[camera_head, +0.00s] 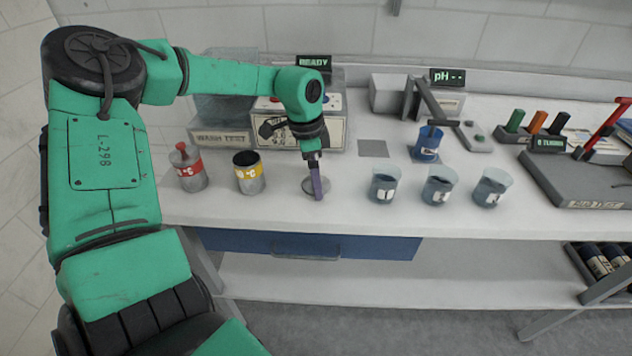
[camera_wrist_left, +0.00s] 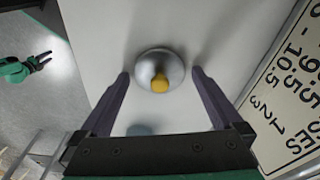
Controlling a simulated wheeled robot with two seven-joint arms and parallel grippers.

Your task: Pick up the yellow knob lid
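The lid is a round grey metal disc (camera_wrist_left: 150,60) with a yellow knob (camera_wrist_left: 159,83) in its middle. It lies flat on the white table, and its disc also shows in the head view (camera_head: 309,187) behind my gripper's fingers. The knob is hidden there. My left gripper (camera_head: 317,196) points down over the lid. In the left wrist view its purple fingers (camera_wrist_left: 160,72) are apart, one on each side of the lid, with nothing held. My right gripper (camera_wrist_left: 42,61) shows small at the left of that view, off the table, with its fingers apart.
An open can with a yellow band (camera_head: 249,173) and a red-banded can with a red-knobbed lid (camera_head: 188,168) stand left of the lid. Several beakers (camera_head: 384,184) stand to the right. A labelled box (camera_head: 333,133) is behind. The table's front edge is close.

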